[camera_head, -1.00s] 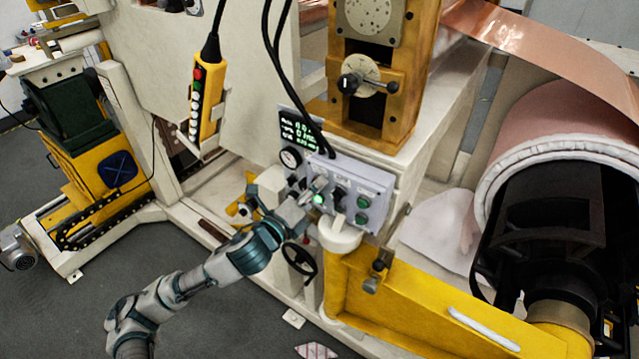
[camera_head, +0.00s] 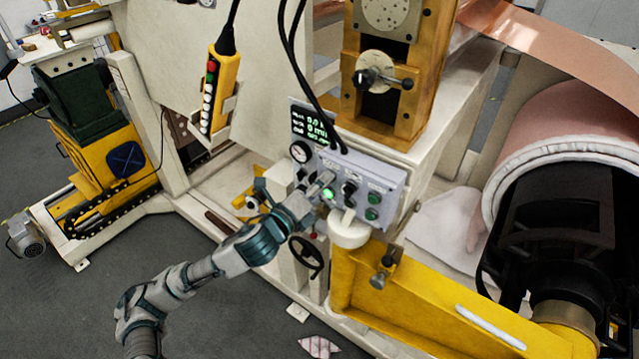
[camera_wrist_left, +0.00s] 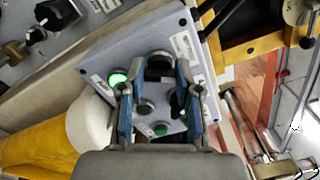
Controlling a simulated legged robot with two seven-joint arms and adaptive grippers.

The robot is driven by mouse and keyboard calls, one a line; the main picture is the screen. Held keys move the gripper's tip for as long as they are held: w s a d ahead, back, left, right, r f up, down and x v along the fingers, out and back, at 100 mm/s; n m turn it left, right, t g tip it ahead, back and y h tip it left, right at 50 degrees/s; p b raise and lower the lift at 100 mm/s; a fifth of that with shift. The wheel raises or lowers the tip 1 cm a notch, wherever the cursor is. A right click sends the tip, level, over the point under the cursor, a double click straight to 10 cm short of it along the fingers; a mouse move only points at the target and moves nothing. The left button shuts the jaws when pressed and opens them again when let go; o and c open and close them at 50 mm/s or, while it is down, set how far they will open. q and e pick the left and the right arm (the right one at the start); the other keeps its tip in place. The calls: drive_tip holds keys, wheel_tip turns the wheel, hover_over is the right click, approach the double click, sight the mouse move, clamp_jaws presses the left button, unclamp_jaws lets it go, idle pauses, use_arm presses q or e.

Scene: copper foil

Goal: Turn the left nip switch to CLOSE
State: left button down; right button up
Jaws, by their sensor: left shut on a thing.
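The grey control panel (camera_head: 385,183) is right of centre in the head view, with a lit green lamp (camera_head: 328,193) and black switches. My left gripper (camera_head: 320,186) is at the panel's left part, and its fingers cover the switch there. In the left wrist view, my left gripper (camera_wrist_left: 154,84) reaches over the panel (camera_wrist_left: 95,58), with a black knob (camera_wrist_left: 158,67) between its two blue fingers. It is shut on this knob, which I take to be the left nip switch. Its turned position and label cannot be read. My right gripper is not in view.
Another black switch (camera_head: 349,188) and green buttons (camera_head: 372,213) are close to the right of my gripper. Black cables (camera_head: 306,75) hang above the panel. A white post (camera_head: 348,232) and yellow beam (camera_head: 430,310) stand below. A yellow pendant (camera_head: 220,90) hangs at upper left.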

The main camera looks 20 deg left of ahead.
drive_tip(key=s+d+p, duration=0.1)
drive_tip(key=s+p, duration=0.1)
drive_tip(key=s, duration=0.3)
use_arm(q)
drive_tip(key=shift+d+f+n+p, duration=0.15)
drive_tip(key=shift+n+p, duration=1.35)
drive_tip(key=shift+n, duration=1.4)
drive_tip(key=shift+a+f+n+p, duration=0.15)
drive_tip(key=shift+n+p, duration=1.35)
drive_tip(key=shift+n, duration=1.4)
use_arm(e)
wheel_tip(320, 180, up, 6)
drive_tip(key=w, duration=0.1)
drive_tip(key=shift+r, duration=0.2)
use_arm(q)
drive_tip(key=shift+d, duration=0.1)
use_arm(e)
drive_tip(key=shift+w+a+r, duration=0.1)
use_arm(q)
drive_tip(key=c, duration=0.8)
unclamp_jaws()
drive_tip(key=shift+w+d, duration=0.1)
drive_tip(key=shift+d, duration=0.05)
drive_tip(key=shift+r, duration=0.1)
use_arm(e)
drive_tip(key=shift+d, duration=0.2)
